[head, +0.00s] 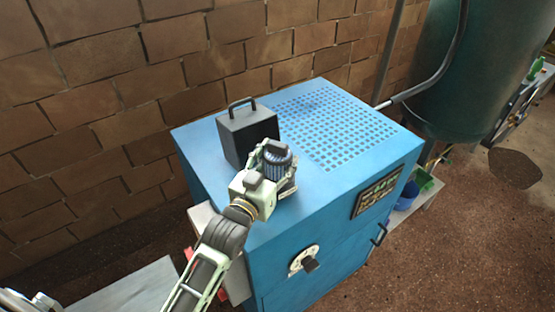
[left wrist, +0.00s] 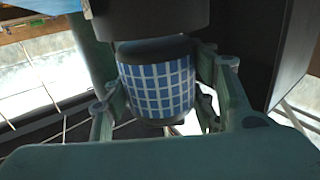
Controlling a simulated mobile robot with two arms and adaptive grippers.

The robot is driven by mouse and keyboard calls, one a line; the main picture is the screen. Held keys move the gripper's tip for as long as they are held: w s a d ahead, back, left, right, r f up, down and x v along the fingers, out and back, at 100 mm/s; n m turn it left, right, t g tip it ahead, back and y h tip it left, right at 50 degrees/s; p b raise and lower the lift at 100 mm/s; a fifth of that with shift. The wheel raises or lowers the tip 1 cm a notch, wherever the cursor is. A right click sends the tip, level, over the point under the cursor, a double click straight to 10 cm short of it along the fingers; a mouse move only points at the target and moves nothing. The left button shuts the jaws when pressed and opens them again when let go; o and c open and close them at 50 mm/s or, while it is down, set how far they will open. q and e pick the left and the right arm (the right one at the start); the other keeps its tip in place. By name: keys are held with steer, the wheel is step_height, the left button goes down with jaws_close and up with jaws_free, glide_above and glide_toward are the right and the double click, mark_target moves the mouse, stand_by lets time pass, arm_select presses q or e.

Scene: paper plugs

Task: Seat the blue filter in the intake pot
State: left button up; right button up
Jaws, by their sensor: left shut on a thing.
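The blue filter (head: 278,166) is a short cylinder with a pale grid on its side and dark ends. It is upright over the top of the blue cabinet, just right of the black box. My left gripper (head: 277,182) is shut on it. In the left wrist view the filter (left wrist: 158,85) sits between the two fingers (left wrist: 158,100). A wide dark cylinder (left wrist: 150,20) lies against or close to its upper end in that view; I cannot tell whether this is the intake pot. No pot shows clearly in the head view, where the arm and filter hide that spot. My right gripper is not in view.
The blue cabinet (head: 225,190) has a perforated grid (head: 330,115) on top and a dial (head: 303,259) in front. The black box (head: 247,135) with a handle stands close behind the filter. A brick wall is behind; a green tank (head: 455,70) with a hose stands at right.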

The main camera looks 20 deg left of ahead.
arm_select(q)
steer(key=shift+f+b, duration=0.45)
steer(key=shift+f, duration=0.2)
steer(key=shift+r+p, duration=0.2)
steer(key=shift+p, duration=0.3)
steer(key=shift+r, duration=0.15)
steer(key=shift+r, duration=0.1)
steer(key=shift+p, duration=0.55)
stand_by(0.6)
steer(key=shift+f+b, duration=0.35)
steer(key=shift+f, duration=0.15)
stand_by(0.4)
steer(key=shift+s, duration=0.1)
